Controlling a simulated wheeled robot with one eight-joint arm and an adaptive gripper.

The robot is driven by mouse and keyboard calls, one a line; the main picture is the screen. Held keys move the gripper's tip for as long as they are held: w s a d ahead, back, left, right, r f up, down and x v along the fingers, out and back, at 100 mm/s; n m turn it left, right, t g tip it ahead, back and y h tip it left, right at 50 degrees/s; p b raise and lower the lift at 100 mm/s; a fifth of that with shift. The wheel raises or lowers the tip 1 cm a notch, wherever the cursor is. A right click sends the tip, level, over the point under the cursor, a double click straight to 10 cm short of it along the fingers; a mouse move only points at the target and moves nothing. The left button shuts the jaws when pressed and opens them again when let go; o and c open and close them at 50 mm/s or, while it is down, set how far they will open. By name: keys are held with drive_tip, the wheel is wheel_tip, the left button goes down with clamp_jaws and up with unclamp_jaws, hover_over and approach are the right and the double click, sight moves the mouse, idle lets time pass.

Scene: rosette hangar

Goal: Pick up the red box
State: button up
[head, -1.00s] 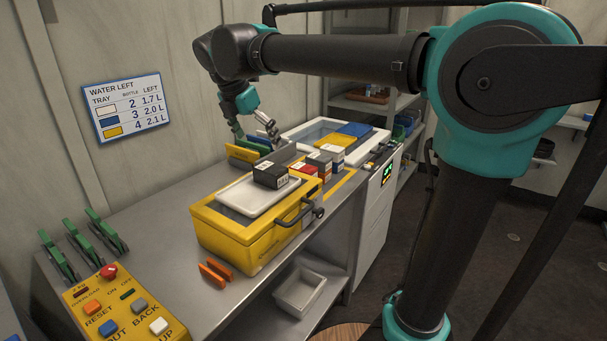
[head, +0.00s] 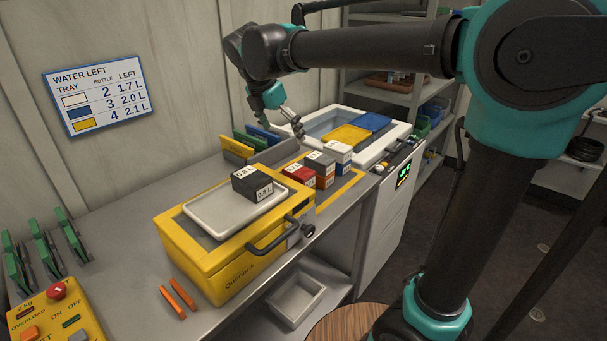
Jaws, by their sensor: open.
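The red box (head: 297,177) has a white labelled top. It stands on a yellow-edged area (head: 346,183) of the bench, at the near left end of a short row of boxes. In that row a grey-topped box (head: 320,168) and a white-topped box with blue (head: 338,156) stand behind it to the right. My gripper (head: 293,129) hangs beyond the row, above and apart from the red box. Its fingers are small in the picture; it is open and appears empty. The red box's far side is hidden.
A yellow case (head: 233,272) with a white tray (head: 210,215) and a black box (head: 258,184) on it stands just left of the red box. A rack with coloured plates (head: 240,147) is behind. A white basin (head: 397,130) is to the right.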

approach(298, 170)
drive_tip(key=x, duration=0.5)
drive_tip(key=shift+w+r, duration=0.1)
drive_tip(key=shift+w, duration=0.25)
drive_tip(key=shift+s+x, duration=0.25)
drive_tip(key=shift+x, duration=1.15)
drive_tip(key=shift+s+x, duration=0.2)
drive_tip(key=shift+x, duration=1.25)
drive_tip(key=c, duration=1.3)
